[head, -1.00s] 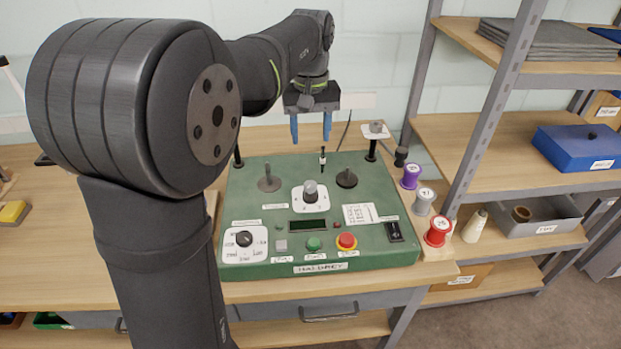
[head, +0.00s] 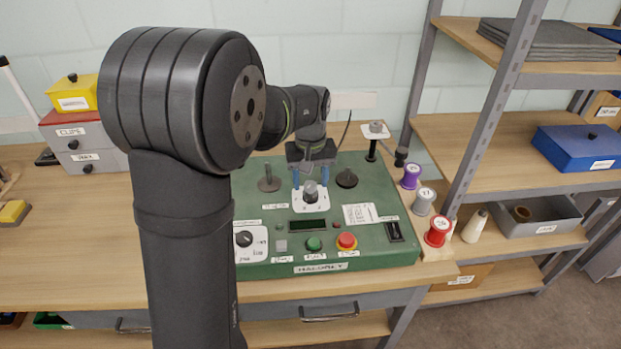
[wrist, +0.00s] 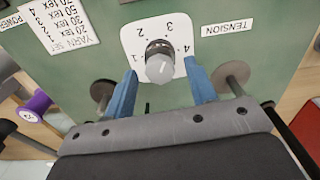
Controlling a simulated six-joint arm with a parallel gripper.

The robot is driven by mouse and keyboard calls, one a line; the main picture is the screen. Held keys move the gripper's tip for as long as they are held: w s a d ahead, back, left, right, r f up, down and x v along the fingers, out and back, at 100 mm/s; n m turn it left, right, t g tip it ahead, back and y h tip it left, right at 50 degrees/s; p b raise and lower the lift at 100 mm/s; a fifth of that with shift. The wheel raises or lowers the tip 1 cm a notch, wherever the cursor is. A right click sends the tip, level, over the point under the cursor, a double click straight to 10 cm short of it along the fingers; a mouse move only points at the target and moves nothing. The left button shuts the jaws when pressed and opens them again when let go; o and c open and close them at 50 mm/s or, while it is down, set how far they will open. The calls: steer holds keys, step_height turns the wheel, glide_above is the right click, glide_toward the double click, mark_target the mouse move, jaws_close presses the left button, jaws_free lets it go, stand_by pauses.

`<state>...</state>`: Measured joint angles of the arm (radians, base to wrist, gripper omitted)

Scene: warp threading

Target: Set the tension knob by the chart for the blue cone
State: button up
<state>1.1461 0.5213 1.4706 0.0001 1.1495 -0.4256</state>
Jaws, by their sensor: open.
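The grey tension knob (head: 310,190) sits on a white dial plate on the green panel. In the wrist view the knob (wrist: 160,62) is ringed by numbers 1 to 4 beside a TENSION label (wrist: 227,28). My gripper (head: 311,181) is open above the panel; in the wrist view its blue fingers (wrist: 160,68) stand either side of the knob, apart from it. The knob's exact setting is unclear. The yarn chart (wrist: 60,22) lists tex values, partly cut off; it also shows in the head view (head: 359,214). No clearly blue cone shows; a purple one (head: 411,177) stands at right.
A grey cone (head: 424,201) and a red cone (head: 437,231) stand right of the panel. A second dial (head: 244,239), a green button (head: 314,243) and a red button (head: 346,241) are nearer the front.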

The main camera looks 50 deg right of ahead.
steer(key=c, duration=1)
steer(key=shift+o, duration=0.2)
steer(key=shift+m, duration=0.3)
steer(key=m, duration=1.1)
steer(key=shift+r+m, duration=0.1)
steer(key=shift+m, duration=0.2)
steer(key=o, duration=1)
steer(key=shift+c, duration=0.2)
